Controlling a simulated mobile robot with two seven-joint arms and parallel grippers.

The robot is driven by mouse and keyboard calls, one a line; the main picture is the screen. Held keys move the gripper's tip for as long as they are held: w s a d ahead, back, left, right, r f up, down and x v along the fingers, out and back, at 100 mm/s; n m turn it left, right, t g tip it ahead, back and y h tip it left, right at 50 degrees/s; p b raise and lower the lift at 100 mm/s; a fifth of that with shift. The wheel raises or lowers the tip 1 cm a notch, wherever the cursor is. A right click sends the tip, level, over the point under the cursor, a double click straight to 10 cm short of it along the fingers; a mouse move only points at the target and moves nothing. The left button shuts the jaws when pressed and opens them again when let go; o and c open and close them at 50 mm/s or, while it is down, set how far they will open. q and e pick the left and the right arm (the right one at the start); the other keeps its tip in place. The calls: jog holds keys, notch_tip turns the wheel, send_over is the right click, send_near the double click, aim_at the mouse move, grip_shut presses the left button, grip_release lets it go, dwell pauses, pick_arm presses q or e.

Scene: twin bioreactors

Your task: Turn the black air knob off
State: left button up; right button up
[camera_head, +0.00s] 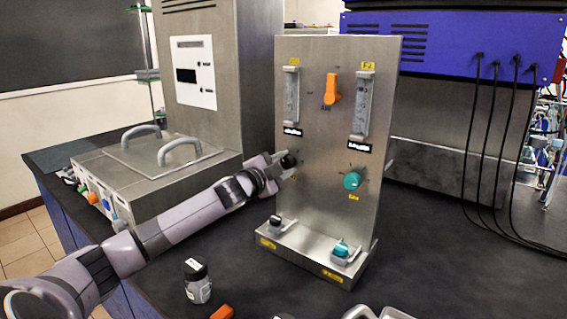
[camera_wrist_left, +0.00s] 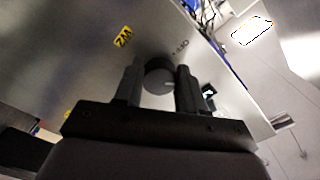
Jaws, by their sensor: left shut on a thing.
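The black air knob (camera_head: 288,161) sits on the left side of the upright metal panel (camera_head: 318,190), below the left flow tube. My left gripper (camera_head: 281,166) reaches it from the left and is shut on it. In the left wrist view the round knob (camera_wrist_left: 159,77) is between the two fingers of the left gripper (camera_wrist_left: 160,88), with a pale mark on its face. Small lettering on the panel shows beside it. The fingers partly hide the knob in the head view. My right gripper is not in view.
A teal knob (camera_head: 353,180) and an orange handle (camera_head: 332,89) are on the same panel. A black-capped bottle (camera_head: 197,281) stands on the dark bench in front. A metal box with two handles (camera_head: 150,170) is at left. Black cables (camera_head: 478,150) hang at right.

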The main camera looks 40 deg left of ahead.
aim_at(285, 165)
pick_arm(q)
jog(key=n, duration=0.4)
jog(key=shift+n, duration=0.3)
jog(key=n, duration=0.4)
jog(key=shift+d, duration=0.1)
jog(key=shift+f+n, duration=0.1)
jog(key=shift+n, duration=0.3)
jog(key=o, duration=1.1)
jog(key=shift+c, duration=0.2)
jog(key=s, duration=0.3)
jog(key=s+b, duration=0.1)
jog(key=s, duration=0.1)
jog(key=shift+d+f, duration=0.1)
jog(key=shift+d, duration=0.2)
jog(key=shift+s+d, duration=0.1)
jog(key=shift+s, duration=0.95)
